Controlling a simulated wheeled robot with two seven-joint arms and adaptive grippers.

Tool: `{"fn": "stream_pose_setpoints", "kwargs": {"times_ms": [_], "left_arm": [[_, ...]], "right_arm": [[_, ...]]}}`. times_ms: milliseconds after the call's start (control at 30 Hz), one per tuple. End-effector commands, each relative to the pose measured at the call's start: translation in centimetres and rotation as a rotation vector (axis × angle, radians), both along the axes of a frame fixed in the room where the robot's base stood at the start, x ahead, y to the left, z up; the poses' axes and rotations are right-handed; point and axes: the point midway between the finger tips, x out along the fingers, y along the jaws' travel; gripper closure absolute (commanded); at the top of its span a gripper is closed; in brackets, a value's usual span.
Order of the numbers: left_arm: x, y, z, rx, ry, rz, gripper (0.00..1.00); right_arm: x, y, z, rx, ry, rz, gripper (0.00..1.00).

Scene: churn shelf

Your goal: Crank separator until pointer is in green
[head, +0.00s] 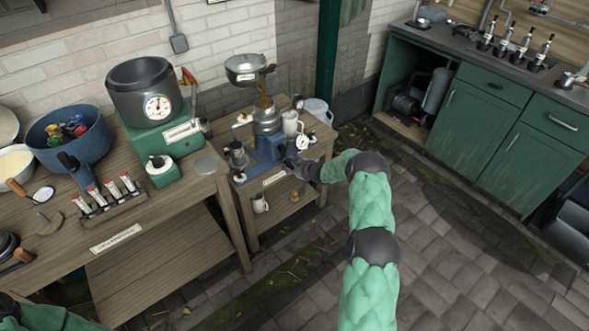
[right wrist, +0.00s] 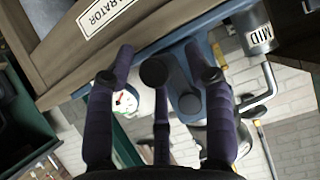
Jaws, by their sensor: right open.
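The separator (head: 267,122) stands on a small wooden bench, with a blue base and a metal bowl (head: 246,66) on top. Its white round dial (head: 303,143) faces out on its right side. In the right wrist view part of the dial (right wrist: 125,101) shows red and green behind a finger; I cannot read the pointer. My right gripper (head: 296,168) is at the separator's front right. Its fingers (right wrist: 158,55) are spread on either side of a dark round knob (right wrist: 155,71), apparently the crank's, with no clear grip on it. My left gripper is out of view.
A larger bench on the left holds a green machine with a grey pot (head: 142,92), a blue tub (head: 68,137) and a rack of small bottles (head: 108,200). Mugs (head: 291,122) stand close around the separator. Green cabinets (head: 490,125) are at the right; the paved floor between is clear.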

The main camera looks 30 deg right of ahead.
Motion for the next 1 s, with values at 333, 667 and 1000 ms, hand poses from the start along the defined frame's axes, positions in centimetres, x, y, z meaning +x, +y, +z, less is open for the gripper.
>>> {"fn": "stream_pose_setpoints", "kwargs": {"times_ms": [333,667,1000], "left_arm": [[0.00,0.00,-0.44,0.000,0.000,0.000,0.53],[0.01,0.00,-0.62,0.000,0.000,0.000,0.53],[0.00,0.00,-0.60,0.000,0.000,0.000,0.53]], "right_arm": [[0.77,0.09,-0.42,0.000,-0.001,0.000,0.47],[1.23,0.18,-0.74,0.000,0.000,0.001,0.47],[1.19,0.18,-0.76,0.001,0.000,0.001,0.95]]}}
